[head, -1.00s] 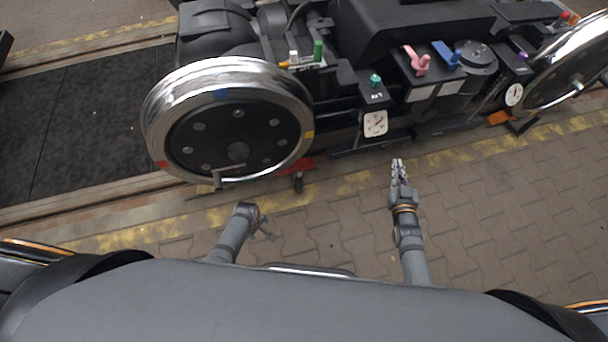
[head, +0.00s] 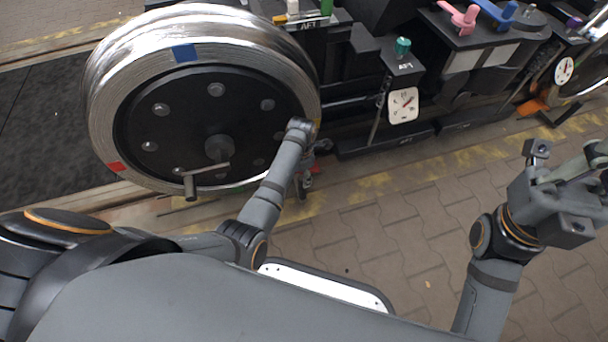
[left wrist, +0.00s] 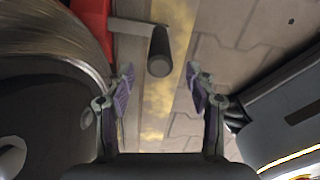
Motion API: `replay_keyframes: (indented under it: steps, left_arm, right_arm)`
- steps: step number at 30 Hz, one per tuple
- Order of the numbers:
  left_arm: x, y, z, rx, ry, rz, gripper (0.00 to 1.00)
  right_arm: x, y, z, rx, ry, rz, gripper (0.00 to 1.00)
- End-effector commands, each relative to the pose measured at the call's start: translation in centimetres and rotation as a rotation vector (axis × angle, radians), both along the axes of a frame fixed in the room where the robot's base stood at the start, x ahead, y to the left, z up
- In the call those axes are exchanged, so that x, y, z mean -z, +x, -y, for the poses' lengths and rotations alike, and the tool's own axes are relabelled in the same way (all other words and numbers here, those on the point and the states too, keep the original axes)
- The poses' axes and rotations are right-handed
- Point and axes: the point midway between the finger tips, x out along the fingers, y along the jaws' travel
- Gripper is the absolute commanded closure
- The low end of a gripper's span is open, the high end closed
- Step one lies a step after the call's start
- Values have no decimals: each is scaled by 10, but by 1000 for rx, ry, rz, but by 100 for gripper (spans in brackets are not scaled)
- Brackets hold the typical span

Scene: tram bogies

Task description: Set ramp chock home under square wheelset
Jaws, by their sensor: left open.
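The ramp chock, a red block, shows only as a small red part (head: 304,182) by the lower right of the large wheel (head: 215,110). In the left wrist view its red body (left wrist: 94,16) is beside the wheel rim, with a grey bar ending in a dark round handle (left wrist: 158,52). My left gripper (left wrist: 160,84) is open, the handle lying ahead between its fingertips, not gripped. In the head view my left gripper (head: 314,152) is mostly hidden by its wrist. My right gripper (head: 565,160) is at the right edge, apart from the wheel; its fingertips are unclear.
The wheel carries a crank (head: 190,180) and blue and red marks. Right of it a dark post has a white gauge (head: 403,105) and a teal knob (head: 402,47). Pink and blue levers stand behind. The paving (head: 390,235) in front is clear.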

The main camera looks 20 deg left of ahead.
Motion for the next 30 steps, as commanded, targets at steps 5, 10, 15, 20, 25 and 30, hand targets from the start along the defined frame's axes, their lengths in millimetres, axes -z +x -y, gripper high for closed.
replay_keyframes:
  steps: [5, 10, 15, 20, 25, 30]
  left_arm:
    - [0, 0, 0, -1, 0, 0, 44]
    - [4, 0, 0, 0, 0, 0, 44]
    - [29, 0, 0, 0, 1, -1, 44]
    - [62, 0, -1, 0, 0, 0, 44]
    - [89, 0, 0, 0, 0, 1, 44]
    - [103, 0, 0, 0, 0, 1, 44]
  right_arm:
    - [0, 0, 0, 0, 0, 2, 100]
    - [3, 0, 0, 0, 0, 0, 100]
    - [22, 1, -2, 5, -7, -5, 100]
    - [46, 3, -4, 13, -19, -12, 100]
    - [67, 5, -7, 22, -33, -19, 100]
    - [60, 7, -4, 32, -15, 14, 100]
